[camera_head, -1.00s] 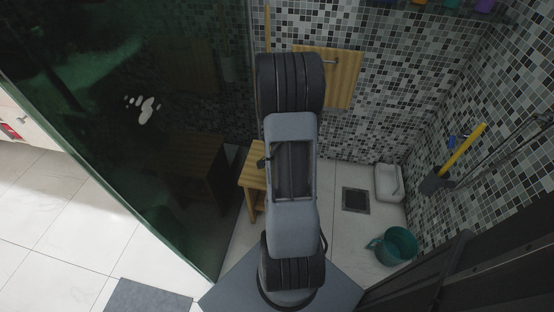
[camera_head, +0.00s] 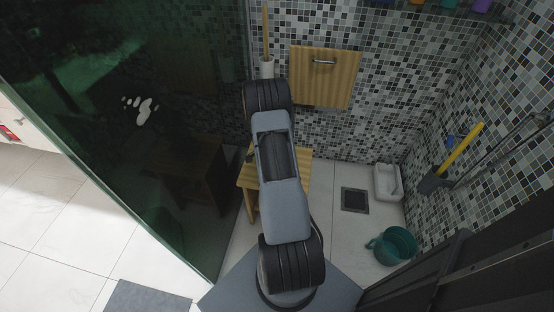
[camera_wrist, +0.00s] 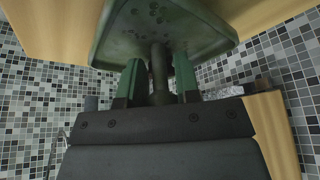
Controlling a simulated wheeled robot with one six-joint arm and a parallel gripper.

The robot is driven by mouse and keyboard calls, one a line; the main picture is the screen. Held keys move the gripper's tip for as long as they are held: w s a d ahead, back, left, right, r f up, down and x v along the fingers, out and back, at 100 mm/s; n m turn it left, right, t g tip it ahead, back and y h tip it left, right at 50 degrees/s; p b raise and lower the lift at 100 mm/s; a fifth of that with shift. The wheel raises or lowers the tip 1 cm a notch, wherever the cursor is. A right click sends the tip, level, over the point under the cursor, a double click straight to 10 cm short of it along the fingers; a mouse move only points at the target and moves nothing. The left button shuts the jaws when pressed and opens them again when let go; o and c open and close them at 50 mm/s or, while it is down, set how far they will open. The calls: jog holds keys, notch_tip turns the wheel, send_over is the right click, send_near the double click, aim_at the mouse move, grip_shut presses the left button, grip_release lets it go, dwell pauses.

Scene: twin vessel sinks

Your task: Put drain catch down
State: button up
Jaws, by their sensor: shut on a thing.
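My gripper (camera_wrist: 159,78) is shut on the drain catch (camera_wrist: 160,22) in the wrist view. The catch is a dark green, plate-like piece with small dark spots and a stem. The stem sits between my two green fingers, and the plate is beyond the fingertips. In the head view my arm hides both the gripper and the catch. A dark square floor drain (camera_head: 355,200) lies in the tiled floor to the right of my arm, with nothing over it.
A wooden stool (camera_head: 247,182) is partly behind my arm. A wooden panel with a handle (camera_head: 325,75) is on the mosaic wall. A teal bucket (camera_head: 393,246), a white tray (camera_head: 388,182) and a yellow-handled tool (camera_head: 462,148) are at the right. Dark glass (camera_head: 120,110) bounds the left.

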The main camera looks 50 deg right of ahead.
jog(key=shift+f, duration=1.1)
jog(key=shift+f+b, duration=0.2)
jog(key=shift+b, duration=0.15)
jog(key=o, duration=0.9)
